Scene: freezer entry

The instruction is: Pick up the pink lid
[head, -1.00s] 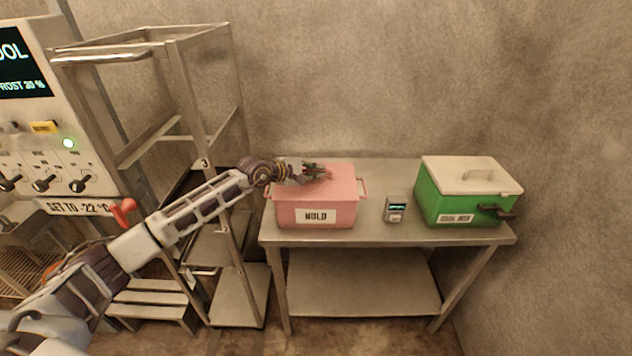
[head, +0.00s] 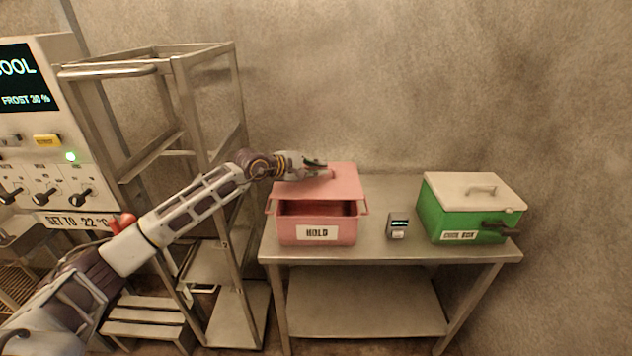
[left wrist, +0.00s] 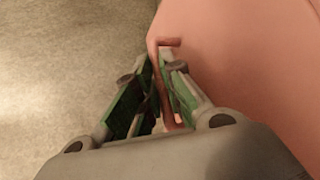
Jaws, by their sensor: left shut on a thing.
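The pink lid (head: 340,184) is raised above the pink box labelled HOLD (head: 345,235) in the head view. A dark gap shows between the lid and the box's front rim, so part of the inside is open to view. My left gripper (head: 326,170) is at the top of the lid, shut on its handle. In the left wrist view the fingers (left wrist: 160,95) close around the thin pink handle (left wrist: 168,42), with the lid's pink surface (left wrist: 240,65) to the right. Whether the lid's back edge touches the box is hidden. My right gripper is not in view.
The box stands on a steel table (head: 385,253). To its right are a small meter (head: 398,226) and a green cool box with a white lid (head: 462,212). A steel rack (head: 190,130) stands left, near my left arm. Bare wall is behind.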

